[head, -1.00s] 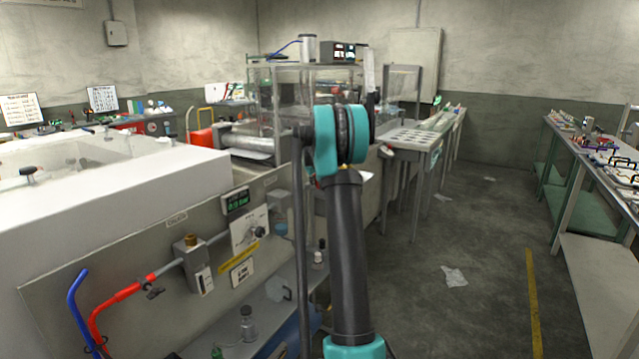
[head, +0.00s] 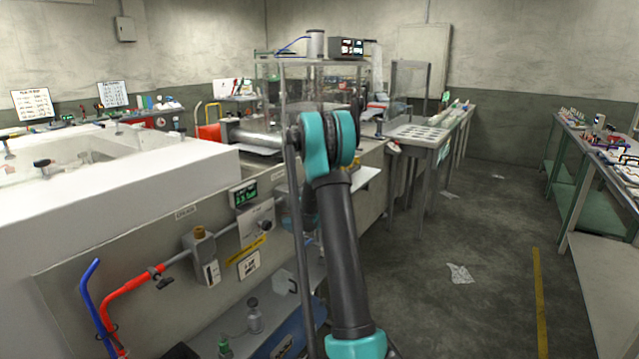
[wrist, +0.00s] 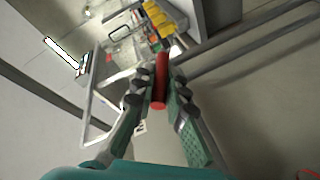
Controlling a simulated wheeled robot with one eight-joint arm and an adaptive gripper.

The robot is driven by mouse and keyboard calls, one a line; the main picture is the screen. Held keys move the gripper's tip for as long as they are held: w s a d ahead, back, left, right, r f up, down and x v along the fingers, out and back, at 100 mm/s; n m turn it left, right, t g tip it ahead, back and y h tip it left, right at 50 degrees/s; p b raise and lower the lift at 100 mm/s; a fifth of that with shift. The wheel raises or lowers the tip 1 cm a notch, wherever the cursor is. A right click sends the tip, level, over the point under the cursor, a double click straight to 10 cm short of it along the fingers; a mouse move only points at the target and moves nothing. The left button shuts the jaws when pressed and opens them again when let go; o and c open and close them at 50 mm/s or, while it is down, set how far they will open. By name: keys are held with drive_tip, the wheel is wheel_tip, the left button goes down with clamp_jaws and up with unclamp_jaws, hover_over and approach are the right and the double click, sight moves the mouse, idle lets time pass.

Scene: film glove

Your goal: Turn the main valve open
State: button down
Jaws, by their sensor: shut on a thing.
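In the wrist view my gripper (wrist: 161,78) is shut on a red cylinder (wrist: 159,97), with one finger on each side of it. I cannot tell whether this red piece is the main valve's handle. In the head view the gripper is hidden behind my own arm. A small dark valve lever (head: 163,282) sits on the red and grey pipe (head: 128,293) at the lower left. A dark round knob (head: 265,226) is on the panel's white plate. I cannot read which one is marked as the main valve.
A white sink-like basin (head: 130,190) stands at the left. Bottles (head: 254,315) stand on a low shelf beneath the panel. A glass-walled cabinet and a side table (head: 420,133) stand behind. Grey floor (head: 440,290) is mostly open at right, before another bench (head: 608,245).

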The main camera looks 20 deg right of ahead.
drive_tip(key=shift+s+a+f+n+t+h, duration=0.1)
drive_tip(key=shift+f+n+t+h, duration=0.75)
drive_tip(key=shift+t, duration=0.65)
drive_tip(key=shift+f+h, duration=0.1)
drive_tip(key=shift+h, duration=0.15)
drive_tip(key=c, duration=1.5)
unclamp_jaws()
drive_tip(key=shift+c, duration=0.2)
drive_tip(key=v, duration=1.2)
drive_tip(key=shift+f, duration=0.15)
